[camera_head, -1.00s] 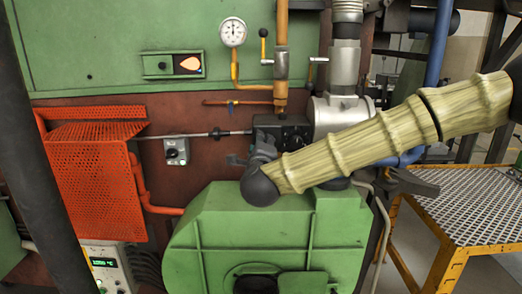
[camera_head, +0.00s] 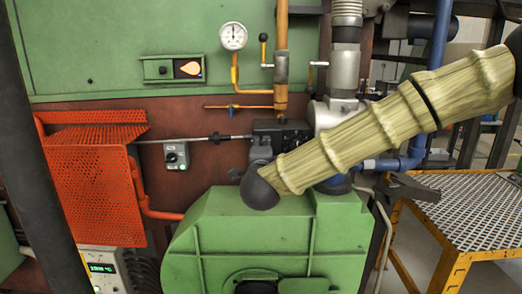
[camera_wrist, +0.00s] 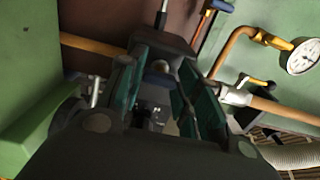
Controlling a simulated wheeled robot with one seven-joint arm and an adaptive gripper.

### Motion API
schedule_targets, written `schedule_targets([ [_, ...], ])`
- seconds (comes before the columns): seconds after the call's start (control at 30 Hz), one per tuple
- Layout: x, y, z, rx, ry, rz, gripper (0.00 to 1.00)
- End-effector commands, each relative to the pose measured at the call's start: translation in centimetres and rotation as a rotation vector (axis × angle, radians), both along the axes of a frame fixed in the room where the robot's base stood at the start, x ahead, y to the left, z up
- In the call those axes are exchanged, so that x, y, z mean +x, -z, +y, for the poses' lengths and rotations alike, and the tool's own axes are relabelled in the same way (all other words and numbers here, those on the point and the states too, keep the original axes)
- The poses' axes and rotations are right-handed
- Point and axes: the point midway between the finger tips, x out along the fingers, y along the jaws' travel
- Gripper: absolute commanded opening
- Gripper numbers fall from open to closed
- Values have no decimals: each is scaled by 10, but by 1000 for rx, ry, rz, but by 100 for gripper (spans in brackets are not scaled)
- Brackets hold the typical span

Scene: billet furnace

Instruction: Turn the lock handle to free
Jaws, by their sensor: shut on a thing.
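In the wrist view my gripper (camera_wrist: 160,85) has its teal-padded fingers around a small rounded knob (camera_wrist: 160,67), which looks like the end of the lock handle. The knob sits between the fingers in front of a dark block. The fingers and shadow hide most of the handle, so its angle cannot be told. In the head view my gripper (camera_head: 260,152) is close to the dark block (camera_head: 285,132) at the end of a thin rod (camera_head: 195,138). There my arm and wrist hide the handle itself.
A green blower housing (camera_head: 265,235) stands just below my wrist. An orange pipe (camera_head: 281,75), a pressure gauge (camera_head: 233,36) and a small blue valve handle (camera_head: 232,112) are close above. A red mesh guard (camera_head: 90,190) is at left. A yellow-framed platform (camera_head: 470,205) stands at right.

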Motion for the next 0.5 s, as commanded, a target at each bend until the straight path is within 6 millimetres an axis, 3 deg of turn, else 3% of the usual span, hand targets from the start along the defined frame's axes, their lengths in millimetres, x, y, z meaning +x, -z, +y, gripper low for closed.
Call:
schedule_targets([
  [0.2,0,1,0,-1,-1,1,10],
  [0.23,0,1,0,-1,-1,1,36],
  [0.33,0,1,0,0,-1,1,54],
  [0.5,0,1,0,0,-1,1,55],
])
